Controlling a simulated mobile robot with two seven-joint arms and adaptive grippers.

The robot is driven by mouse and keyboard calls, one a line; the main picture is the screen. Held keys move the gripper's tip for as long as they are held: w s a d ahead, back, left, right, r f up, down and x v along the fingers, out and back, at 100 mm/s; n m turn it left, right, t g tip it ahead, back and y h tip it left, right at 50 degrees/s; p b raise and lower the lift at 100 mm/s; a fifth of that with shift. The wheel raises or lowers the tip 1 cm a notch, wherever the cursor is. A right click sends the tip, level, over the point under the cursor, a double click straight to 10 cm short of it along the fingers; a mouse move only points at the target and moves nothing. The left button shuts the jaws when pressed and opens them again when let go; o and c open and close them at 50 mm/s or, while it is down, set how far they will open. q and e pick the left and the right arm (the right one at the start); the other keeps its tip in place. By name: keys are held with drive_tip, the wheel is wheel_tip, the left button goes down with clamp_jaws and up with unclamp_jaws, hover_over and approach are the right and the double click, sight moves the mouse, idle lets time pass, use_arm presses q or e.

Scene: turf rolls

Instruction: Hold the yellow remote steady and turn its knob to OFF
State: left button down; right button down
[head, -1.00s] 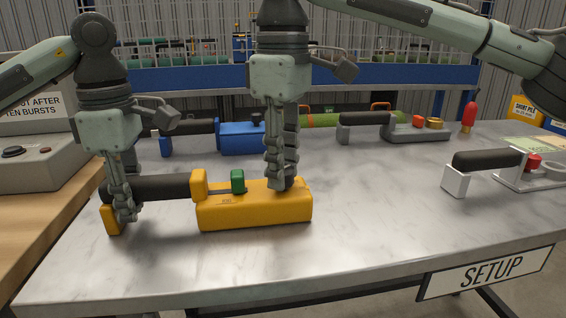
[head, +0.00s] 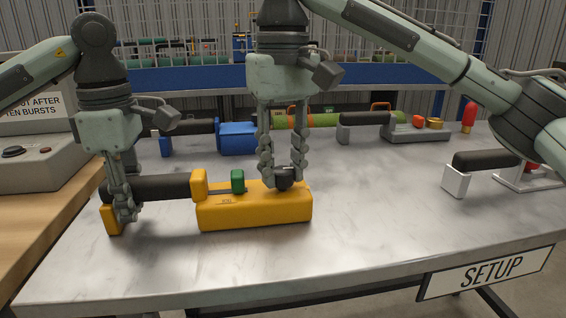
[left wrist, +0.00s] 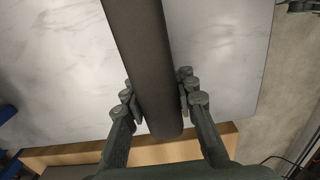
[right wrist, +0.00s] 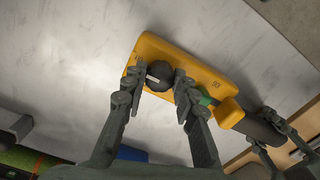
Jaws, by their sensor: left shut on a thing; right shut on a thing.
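The yellow remote (head: 255,209) lies on the metal table, with a black handle (head: 160,187) to its left and a green button (head: 238,181) on top. My left gripper (head: 125,212) is shut on the black handle near its left end; the left wrist view shows the handle (left wrist: 145,70) between its fingers. A black knob (head: 285,178) with a pale pointer line sits on top of the yellow body. My right gripper (head: 284,180) is shut on the knob, one finger each side; the right wrist view shows the knob (right wrist: 160,76). The dial lettering is too small to read.
Blue (head: 240,138), grey (head: 415,133) and white (head: 456,180) handled devices stand behind and to the right. A grey control box (head: 35,155) is at the left. A SETUP sign (head: 485,272) hangs on the front edge. The table in front of the remote is clear.

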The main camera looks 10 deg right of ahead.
sight(283, 169)
use_arm(q)
drive_tip(key=shift+f, duration=0.1)
idle(0.5)
use_arm(e)
drive_tip(key=c, duration=1.2)
unclamp_jaws()
drive_tip(key=shift+r, duration=0.1)
wheel_tip(283, 169, up, 12)
drive_tip(key=shift+f, duration=0.1)
use_arm(q)
drive_tip(key=c, duration=1.4)
unclamp_jaws()
drive_tip(key=shift+o, duration=1.3)
